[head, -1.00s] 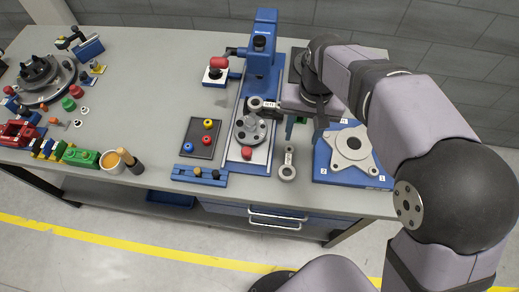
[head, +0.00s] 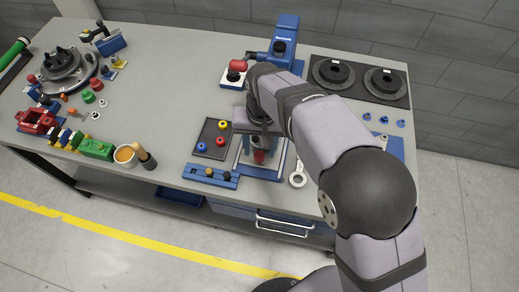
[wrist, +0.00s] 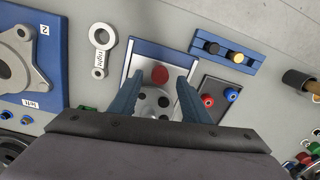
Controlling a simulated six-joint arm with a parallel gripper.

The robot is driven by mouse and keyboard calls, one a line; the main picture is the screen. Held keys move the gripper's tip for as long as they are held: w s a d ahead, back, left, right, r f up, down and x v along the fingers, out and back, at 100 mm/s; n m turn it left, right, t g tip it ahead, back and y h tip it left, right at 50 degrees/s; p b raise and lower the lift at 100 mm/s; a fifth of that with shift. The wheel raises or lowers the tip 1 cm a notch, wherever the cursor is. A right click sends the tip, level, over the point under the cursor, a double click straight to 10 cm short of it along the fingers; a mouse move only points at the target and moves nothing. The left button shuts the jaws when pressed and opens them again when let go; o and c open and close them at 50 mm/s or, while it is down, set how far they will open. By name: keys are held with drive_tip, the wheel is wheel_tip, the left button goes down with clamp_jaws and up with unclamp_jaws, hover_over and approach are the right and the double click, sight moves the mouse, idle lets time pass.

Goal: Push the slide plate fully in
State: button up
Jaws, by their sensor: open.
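The pale slide plate (wrist: 137,66) lies on a blue base (wrist: 177,47). It carries a red knob (wrist: 159,75) and a round grey flange with dark holes (wrist: 152,103). In the head view the red knob (head: 260,157) shows just below my gripper (head: 258,138), and my wrist hides most of the plate and flange. In the wrist view my gripper (wrist: 161,77) is open, with one blue finger on each side of the red knob and flange. Nothing is seen held. I cannot tell the fingers' height above the plate.
A black tray with coloured knobs (head: 204,150) and a blue block with pegs (head: 210,177) stand left of the fixture. A link marked "right" (wrist: 99,58) lies beside it. A blue column (head: 284,38) rises behind.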

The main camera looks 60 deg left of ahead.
sight(259, 155)
drive_tip(key=shift+f+p, duration=0.4)
drive_tip(key=shift+f, duration=1.15)
clamp_jaws()
drive_tip(key=shift+w+a+r+p, duration=0.1)
drive_tip(key=shift+w+a+p, duration=0.6)
drive_tip(key=shift+w+a, duration=2.1)
drive_tip(key=shift+s, duration=0.1)
unclamp_jaws()
